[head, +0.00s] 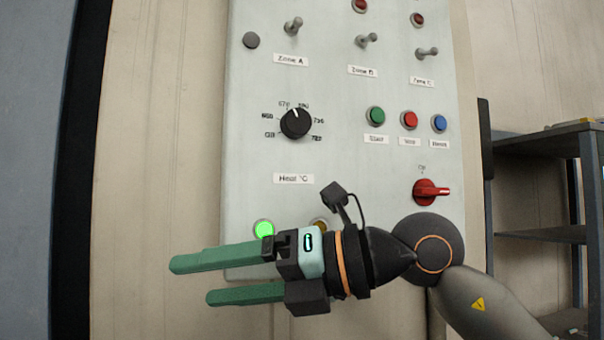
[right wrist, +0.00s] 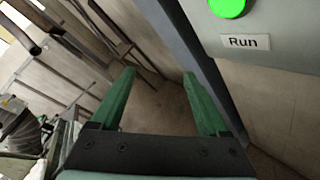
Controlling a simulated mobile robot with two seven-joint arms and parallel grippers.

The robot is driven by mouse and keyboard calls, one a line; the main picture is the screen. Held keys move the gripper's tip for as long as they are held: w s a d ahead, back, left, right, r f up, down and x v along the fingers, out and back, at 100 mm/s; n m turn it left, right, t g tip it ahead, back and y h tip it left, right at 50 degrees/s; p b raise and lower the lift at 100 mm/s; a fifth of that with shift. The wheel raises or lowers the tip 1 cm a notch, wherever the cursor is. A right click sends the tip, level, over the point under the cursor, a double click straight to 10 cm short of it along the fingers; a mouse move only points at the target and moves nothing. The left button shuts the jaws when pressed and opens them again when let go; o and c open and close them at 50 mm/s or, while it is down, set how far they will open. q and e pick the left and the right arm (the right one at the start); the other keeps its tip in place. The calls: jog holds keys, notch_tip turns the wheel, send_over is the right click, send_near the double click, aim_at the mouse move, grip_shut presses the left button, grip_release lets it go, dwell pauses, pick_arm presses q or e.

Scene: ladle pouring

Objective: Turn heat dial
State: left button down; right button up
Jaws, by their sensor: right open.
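The heat dial (head: 296,123) is a round black knob on the pale control panel (head: 250,200), with temperature numbers around it and a "Heat °C" label below. A pale mark on the knob points up and slightly left. My right gripper (head: 188,281) is in front of the panel's lower part, below the dial and apart from it. Its green fingers point left in the head view and are open with nothing between them. The fingers also show in the right wrist view (right wrist: 158,92), empty. My left gripper is not in view.
The panel also carries toggle switches (head: 367,40), green (head: 376,116), red (head: 409,119) and blue (head: 439,123) buttons, and a red rotary switch (head: 430,192). A lit green "Run" lamp (head: 263,229) is close to my right gripper. A shelf (head: 550,145) stands at the right.

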jog(key=s+d+r+m+t+h+b, duration=0.1)
jog(key=d+r+m+t+h+b, duration=0.15)
jog(key=d+r+t+h, duration=0.5)
jog(key=m+t+h+b, duration=0.1)
jog(key=m+t+h, duration=0.2)
jog(key=t, duration=0.4)
send_near(299, 122)
jog(key=shift+n+y, duration=0.25)
jog(key=p+x, duration=0.2)
jog(key=x, duration=0.6)
jog(key=shift+w+d+p, duration=0.1)
jog(key=shift+p, duration=0.2)
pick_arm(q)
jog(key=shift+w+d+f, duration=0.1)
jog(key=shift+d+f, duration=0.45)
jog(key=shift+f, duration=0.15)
pick_arm(e)
jog(key=shift+w+f, duration=0.15)
jog(key=shift+w, duration=0.15)
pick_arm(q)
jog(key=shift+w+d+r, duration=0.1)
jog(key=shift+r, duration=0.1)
pick_arm(e)
grip_shut()
